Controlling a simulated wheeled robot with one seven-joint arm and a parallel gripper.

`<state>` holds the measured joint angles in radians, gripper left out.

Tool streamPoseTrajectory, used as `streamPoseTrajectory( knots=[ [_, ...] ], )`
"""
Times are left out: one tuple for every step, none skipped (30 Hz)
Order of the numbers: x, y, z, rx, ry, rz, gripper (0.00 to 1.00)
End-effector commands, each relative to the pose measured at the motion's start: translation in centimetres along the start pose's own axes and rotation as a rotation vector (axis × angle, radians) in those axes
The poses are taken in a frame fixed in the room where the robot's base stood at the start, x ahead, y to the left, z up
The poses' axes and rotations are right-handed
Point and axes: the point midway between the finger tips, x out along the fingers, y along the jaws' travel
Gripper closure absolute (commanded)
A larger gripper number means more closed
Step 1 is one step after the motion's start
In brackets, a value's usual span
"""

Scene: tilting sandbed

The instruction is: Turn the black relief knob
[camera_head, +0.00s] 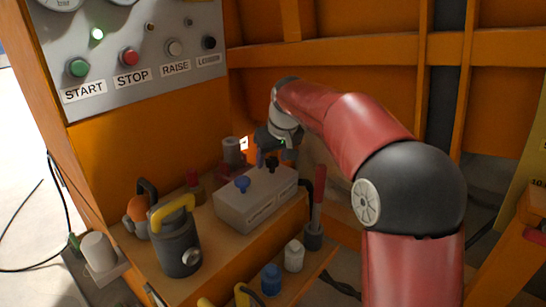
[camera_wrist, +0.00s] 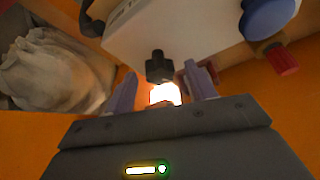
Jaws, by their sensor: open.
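The black relief knob (camera_wrist: 160,66) stands on the grey box, just ahead of my fingertips in the wrist view and roughly centred between them. In the head view the knob (camera_head: 271,163) shows small at the back of the box top, just below my gripper. My gripper (camera_wrist: 164,88) is open, with its two purple fingers spread to either side; nothing is held. I cannot tell whether the fingertips overlap the knob in depth. In the head view my gripper (camera_head: 274,155) hangs over the back end of the grey box (camera_head: 248,213).
A blue knob (camera_head: 242,184) is on the same box. A dark yellow-handled canister (camera_head: 178,240), an orange item (camera_head: 138,208) and a red-handled tool (camera_head: 316,210) stand around it. A control panel (camera_head: 140,70) is above. A pale sack (camera_wrist: 55,72) lies left in the wrist view.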

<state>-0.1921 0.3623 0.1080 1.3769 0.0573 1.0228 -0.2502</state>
Motion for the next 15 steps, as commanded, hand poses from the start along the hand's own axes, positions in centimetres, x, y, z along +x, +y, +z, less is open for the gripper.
streamPoseTrajectory(
  knots=[
    [-0.4,0.0,-0.1,0.0,0.002,0.001,0.44],
    [-0.7,0.0,-0.1,0.0,0.003,0.001,0.44],
    [-1.2,0.0,-0.1,0.0,0.003,0.001,0.44],
    [-1.6,0.0,-0.1,0.0,0.003,0.001,0.44],
    [-2.2,0.1,-0.1,0.0,0.004,0.001,0.44],
    [-2.9,0.0,-0.1,0.0,0.005,0.002,0.44],
    [-3.5,0.0,-0.1,0.0,0.005,0.002,0.44],
    [-4.0,0.0,-0.1,0.0,0.005,0.002,0.44],
    [-4.7,0.0,-0.1,0.0,0.003,0.001,0.44],
    [-5.2,0.0,-0.1,0.0,0.003,0.001,0.44],
    [-5.7,0.0,-0.1,0.0,0.004,0.001,0.44],
    [-6.2,0.0,-0.1,0.0,0.003,0.001,0.44],
    [-6.6,0.0,-0.1,0.0,0.003,0.001,0.44],
    [-6.9,0.0,-0.1,0.0,0.003,0.001,0.44],
    [-7.2,0.0,-0.1,0.0,0.002,0.001,0.44]
  ],
)
